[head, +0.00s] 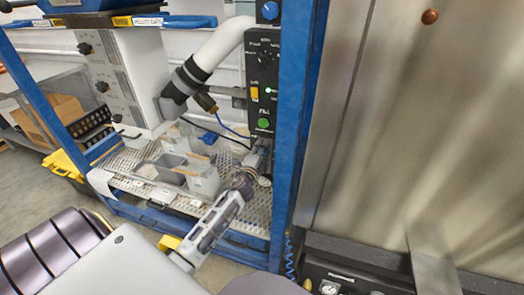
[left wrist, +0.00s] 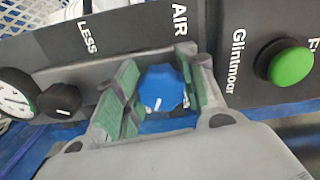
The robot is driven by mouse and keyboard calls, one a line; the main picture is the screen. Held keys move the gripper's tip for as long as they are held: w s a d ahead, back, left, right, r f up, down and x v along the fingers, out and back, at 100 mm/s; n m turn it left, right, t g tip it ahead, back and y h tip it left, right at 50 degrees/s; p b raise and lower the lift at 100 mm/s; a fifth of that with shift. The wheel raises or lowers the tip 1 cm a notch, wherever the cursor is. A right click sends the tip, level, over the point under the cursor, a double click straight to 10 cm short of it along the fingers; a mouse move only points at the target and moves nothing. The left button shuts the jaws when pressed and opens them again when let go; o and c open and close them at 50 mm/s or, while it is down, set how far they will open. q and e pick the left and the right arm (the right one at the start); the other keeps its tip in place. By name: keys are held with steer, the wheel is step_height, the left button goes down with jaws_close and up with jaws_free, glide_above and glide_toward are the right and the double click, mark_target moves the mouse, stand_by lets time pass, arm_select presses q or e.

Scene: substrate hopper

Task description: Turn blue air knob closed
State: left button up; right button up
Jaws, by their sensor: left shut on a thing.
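The blue air knob (left wrist: 163,88) sits beside the AIR label in the left wrist view. It has a faceted rim, with a small white mark at its lower edge. My left gripper (left wrist: 157,78) is shut on it, with one green-padded finger on each side. In the head view my left gripper (head: 258,164) reaches the lower end of the black control panel (head: 262,72), below the green FILL button (head: 263,124). The air knob is hidden there behind the gripper. My right gripper is not in view.
The green button also shows right of the knob in the left wrist view (left wrist: 290,63). A black knob (left wrist: 60,99) and gauge (left wrist: 14,98) lie left. In the head view a blue post (head: 298,120) stands right of the panel, and grey bins (head: 185,170) stand left on the perforated deck.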

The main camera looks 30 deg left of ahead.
arm_select(q)
steer(key=shift+d+m, duration=0.1)
steer(key=shift+m, duration=1.8)
steer(key=o, duration=1)
steer(key=shift+o, duration=0.2)
steer(key=shift+s, duration=0.1)
steer(key=v, duration=1.1)
steer(key=shift+s, duration=0.4)
steer(key=shift+f, duration=0.1)
